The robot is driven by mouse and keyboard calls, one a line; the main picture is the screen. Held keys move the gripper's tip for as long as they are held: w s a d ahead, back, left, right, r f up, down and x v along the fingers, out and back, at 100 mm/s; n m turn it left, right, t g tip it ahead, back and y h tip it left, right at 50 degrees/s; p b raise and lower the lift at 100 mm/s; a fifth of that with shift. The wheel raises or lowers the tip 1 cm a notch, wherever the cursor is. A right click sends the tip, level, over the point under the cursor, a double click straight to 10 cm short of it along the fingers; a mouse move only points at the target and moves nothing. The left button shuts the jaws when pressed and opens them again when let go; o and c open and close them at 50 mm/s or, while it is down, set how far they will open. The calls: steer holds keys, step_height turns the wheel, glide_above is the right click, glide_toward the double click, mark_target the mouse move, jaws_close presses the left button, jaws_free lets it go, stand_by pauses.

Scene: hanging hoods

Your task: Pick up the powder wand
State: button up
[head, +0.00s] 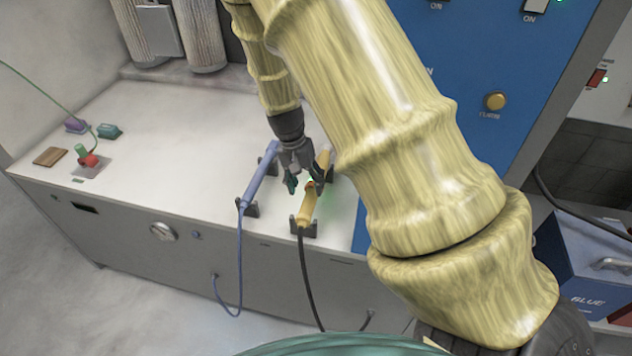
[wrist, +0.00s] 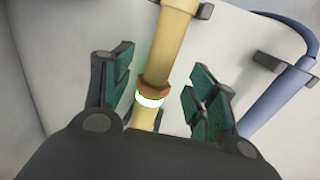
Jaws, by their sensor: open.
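A yellow wand (head: 307,208) with a black cable rests in dark holders at the bench's front edge. A blue wand (head: 259,178) with a blue cable rests in holders to its left. No label shows which is the powder wand. My gripper (head: 303,181) is open at the yellow wand. In the wrist view the yellow wand (wrist: 171,42), with an orange ring and a bright white band, runs between the spread teal finger pads of my gripper (wrist: 158,78). Gaps show on both sides. The blue wand (wrist: 272,100) lies outside the fingers, to the right.
The white bench (head: 150,125) has a wide clear area left of the wands. Small blocks and a red-green piece (head: 86,157) sit at its far left. A blue panel (head: 480,60) rises on the right behind my arm. A blue bin (head: 580,250) stands at right.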

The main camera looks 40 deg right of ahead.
steer(key=shift+s+d+f+p, duration=0.15)
steer(key=shift+f+p, duration=0.25)
steer(key=shift+f, duration=0.5)
steer(key=shift+s+d+f+p, duration=0.1)
steer(key=shift+f+p, duration=0.35)
steer(key=shift+f, duration=0.4)
steer(key=shift+s+d+f+p, duration=0.15)
steer(key=shift+f+p, duration=0.25)
steer(key=shift+f, duration=0.5)
steer(key=shift+w, duration=0.1)
steer(key=shift+c, duration=0.2)
steer(key=c, duration=1.2)
steer(key=shift+r, duration=0.1)
step_height(320, 180, up, 9)
steer(key=b, duration=0.3)
steer(key=shift+r, duration=0.2)
step_height(320, 180, up, 6)
steer(key=f+p, duration=0.1)
steer(key=p, duration=0.3)
glide_above(309, 194)
steer(key=shift+r, duration=0.25)
